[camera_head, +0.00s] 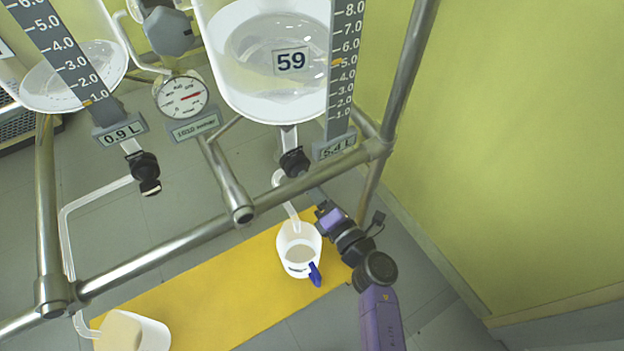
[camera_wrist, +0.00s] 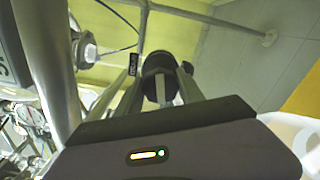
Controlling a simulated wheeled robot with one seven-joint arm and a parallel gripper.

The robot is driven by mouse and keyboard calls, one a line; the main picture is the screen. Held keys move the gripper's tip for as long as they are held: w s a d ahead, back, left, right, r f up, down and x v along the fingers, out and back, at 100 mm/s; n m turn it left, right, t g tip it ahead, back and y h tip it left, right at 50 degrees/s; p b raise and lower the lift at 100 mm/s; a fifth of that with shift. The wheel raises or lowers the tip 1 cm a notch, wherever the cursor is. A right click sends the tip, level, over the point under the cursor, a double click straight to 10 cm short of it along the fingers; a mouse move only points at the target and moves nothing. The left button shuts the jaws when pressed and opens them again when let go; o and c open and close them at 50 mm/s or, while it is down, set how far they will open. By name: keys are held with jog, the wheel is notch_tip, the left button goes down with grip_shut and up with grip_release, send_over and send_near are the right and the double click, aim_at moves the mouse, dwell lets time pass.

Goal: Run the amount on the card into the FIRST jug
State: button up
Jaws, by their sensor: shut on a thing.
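A clear reactor vessel marked 59 (camera_head: 275,70) holds clear liquid; its scale sign reads about 5.4 L (camera_head: 335,146). A black tap (camera_head: 293,162) sits under it, with an outlet tube leading down to a white jug (camera_head: 289,268). This jug has a blue handle and greyish contents. My gripper comes from the lower right, its tips partly hidden in the head view. In the wrist view my gripper (camera_wrist: 168,88) is shut on a black tap knob (camera_wrist: 157,64). A second white jug (camera_head: 152,335) with beige contents is at lower left. I cannot make out the card.
A left vessel (camera_head: 75,85) has a 0.9 L sign (camera_head: 123,133) and its own black tap (camera_head: 146,172). A dial gauge (camera_head: 183,97) hangs between the vessels. A metal tube frame (camera_head: 175,243) crosses in front. Both jugs are on a yellow mat (camera_head: 205,295).

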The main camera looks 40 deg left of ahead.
jog(key=shift+m+p, duration=0.45)
jog(key=shift+m, duration=0.65)
jog(key=shift+d, duration=0.1)
jog(key=o, duration=1.4)
jog(key=p+v, duration=0.2)
jog(key=v, duration=0.5)
jog(key=shift+d+p, duration=0.3)
jog(key=shift+p, duration=0.05)
jog(key=shift+s, duration=0.1)
